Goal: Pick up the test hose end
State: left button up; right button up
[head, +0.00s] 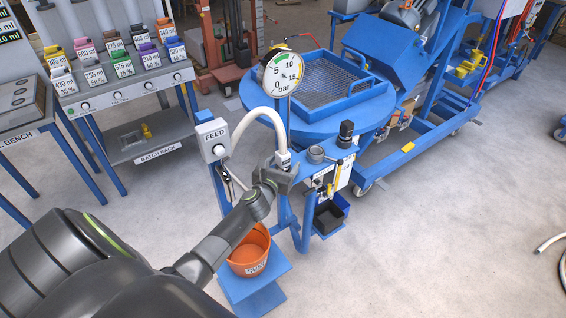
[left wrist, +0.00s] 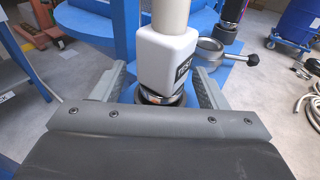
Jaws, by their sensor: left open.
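The test hose end is a white block with a "TEST" label (left wrist: 172,58), upright on a dark round fitting; it also shows in the head view (head: 283,158). A cream hose (head: 244,118) arches up from it to the left. My left gripper (head: 279,174) is at the hose end, jaws open. In the left wrist view its two fingers (left wrist: 158,90) stand on either side of the white block and its fitting, with gaps visible beside the block. The lower part of the fitting is hidden behind the gripper body. My right gripper is not in view.
A pressure gauge (head: 282,74) stands just behind the hose end. A grey cup-like fitting (head: 316,155) and a black knob (head: 346,130) are to its right. A FEED box (head: 212,138) is to the left, and an orange bucket (head: 250,252) is below.

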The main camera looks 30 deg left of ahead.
pick_arm(q)
jog(key=shift+c, duration=0.9)
jog(key=c, duration=1)
jog(key=shift+r, duration=0.2)
